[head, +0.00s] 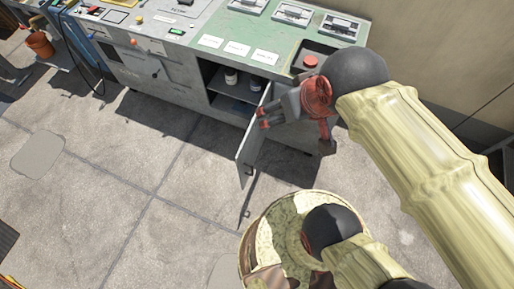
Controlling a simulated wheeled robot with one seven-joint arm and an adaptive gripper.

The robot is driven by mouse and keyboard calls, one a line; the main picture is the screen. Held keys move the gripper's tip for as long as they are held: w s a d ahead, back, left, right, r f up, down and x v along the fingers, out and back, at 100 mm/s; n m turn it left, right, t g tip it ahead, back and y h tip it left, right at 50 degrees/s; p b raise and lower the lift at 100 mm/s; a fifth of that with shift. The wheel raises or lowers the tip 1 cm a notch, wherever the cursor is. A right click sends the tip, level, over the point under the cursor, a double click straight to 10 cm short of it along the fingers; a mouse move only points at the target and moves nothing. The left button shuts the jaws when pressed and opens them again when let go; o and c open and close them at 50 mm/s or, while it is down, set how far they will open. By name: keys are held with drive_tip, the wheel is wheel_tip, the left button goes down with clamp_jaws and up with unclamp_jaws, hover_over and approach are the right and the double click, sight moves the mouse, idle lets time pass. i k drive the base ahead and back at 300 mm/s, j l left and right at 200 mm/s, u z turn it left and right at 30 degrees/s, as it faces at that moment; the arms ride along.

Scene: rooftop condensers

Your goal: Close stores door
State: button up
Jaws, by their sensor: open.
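The stores door (252,142) is a grey panel on the front of the grey-green console (175,72). It stands swung well out from the cabinet opening, seen almost edge-on, with small dark fittings on its right side. The open compartment (228,84) to its left shows a shelf with small pale jars (231,77). My gripper (265,118) is open and its red-tipped fingers point left, at the upper part of the door. It overlaps the door's top in this view; I cannot tell whether they touch.
The console top carries white labels, gauges and a red button (310,61). An orange bucket (40,44) stands on the floor at the far left. Paved floor (110,190) in front of the console is mostly clear. A beige wall (440,50) rises at the right.

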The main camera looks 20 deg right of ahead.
sight(246, 156)
drive_tip(key=k+j+z, duration=0.2)
drive_tip(key=k+j, duration=0.15)
drive_tip(key=k+j+z, duration=0.2)
drive_tip(key=k, duration=0.3)
drive_tip(key=i+j+z, duration=0.1)
drive_tip(key=i+z, duration=0.25)
drive_tip(key=i, duration=0.1)
